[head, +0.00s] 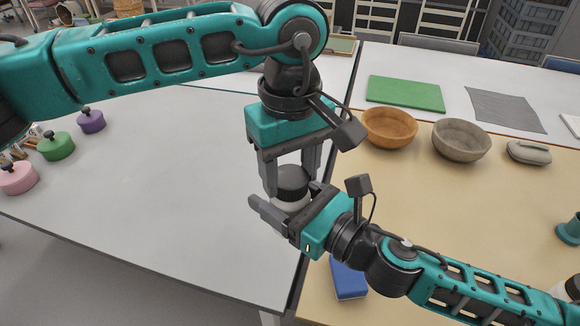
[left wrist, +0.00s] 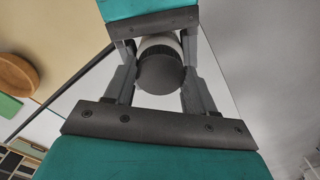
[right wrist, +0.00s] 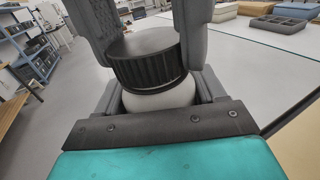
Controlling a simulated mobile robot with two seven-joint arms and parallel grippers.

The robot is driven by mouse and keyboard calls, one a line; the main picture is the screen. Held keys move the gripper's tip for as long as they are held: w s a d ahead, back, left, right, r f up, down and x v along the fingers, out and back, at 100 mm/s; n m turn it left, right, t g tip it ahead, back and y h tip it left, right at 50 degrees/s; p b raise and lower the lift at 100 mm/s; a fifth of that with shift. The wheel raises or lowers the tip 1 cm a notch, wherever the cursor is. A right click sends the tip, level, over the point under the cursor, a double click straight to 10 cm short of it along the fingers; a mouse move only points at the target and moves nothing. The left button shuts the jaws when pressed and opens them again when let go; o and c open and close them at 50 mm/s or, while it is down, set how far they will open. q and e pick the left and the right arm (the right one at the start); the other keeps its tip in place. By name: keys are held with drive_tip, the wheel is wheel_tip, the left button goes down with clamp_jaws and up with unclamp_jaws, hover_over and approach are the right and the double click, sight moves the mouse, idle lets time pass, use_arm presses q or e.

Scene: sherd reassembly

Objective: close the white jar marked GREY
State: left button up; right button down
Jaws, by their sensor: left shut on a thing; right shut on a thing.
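A white jar (head: 286,204) stands upright between my two grippers, near the seam of the two tables. Its body also shows in the right wrist view (right wrist: 165,97). A black ribbed lid (head: 292,180) sits at the top of the jar; it shows in the left wrist view (left wrist: 163,78) and right wrist view (right wrist: 145,58). My left gripper (head: 291,184) points down and is shut on the lid. My right gripper (head: 286,199) comes in from the side and is shut on the jar body. No GREY marking is readable. I cannot tell how tightly the lid sits.
A blue block (head: 348,279) lies below my right gripper. An orange bowl (head: 389,128), a grey bowl (head: 461,140) and a green mat (head: 405,93) are at the right. Pink (head: 17,178), green (head: 56,146) and purple (head: 90,121) knobbed things stand far left. The white table's middle is clear.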

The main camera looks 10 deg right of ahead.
use_arm(q)
drive_tip(key=o, duration=1.3)
drive_tip(key=shift+c, duration=0.2)
drive_tip(key=shift+r, duration=0.15)
wheel_tip(320, 180, up, 12)
